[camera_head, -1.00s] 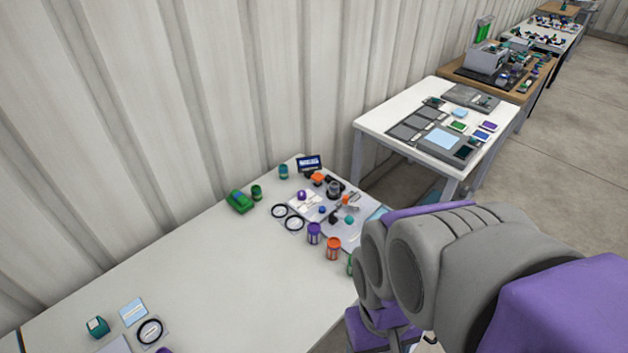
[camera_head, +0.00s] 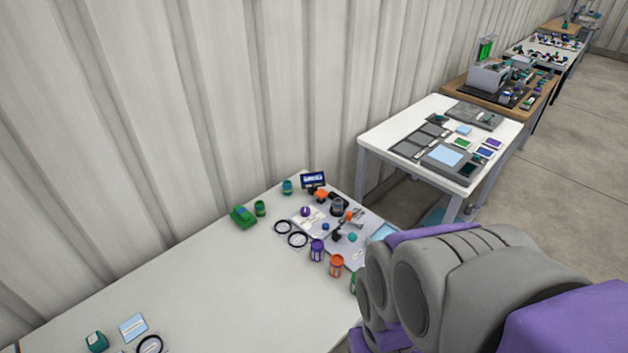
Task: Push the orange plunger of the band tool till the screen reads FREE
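A small dark screen (camera_head: 313,180) with white and blue markings stands at the far corner of the near white table; its text is too small to read. Just in front of it is a small orange part (camera_head: 321,195) next to dark pieces, and another small orange part (camera_head: 349,215) sits on the grey plate. I cannot tell which of these is the plunger of the band tool. My arm fills the lower right of the view. My gripper is not visible.
The near white table (camera_head: 200,290) is mostly bare in its middle. A second white table (camera_head: 400,130) stands beyond. A corrugated wall (camera_head: 200,100) runs along the left.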

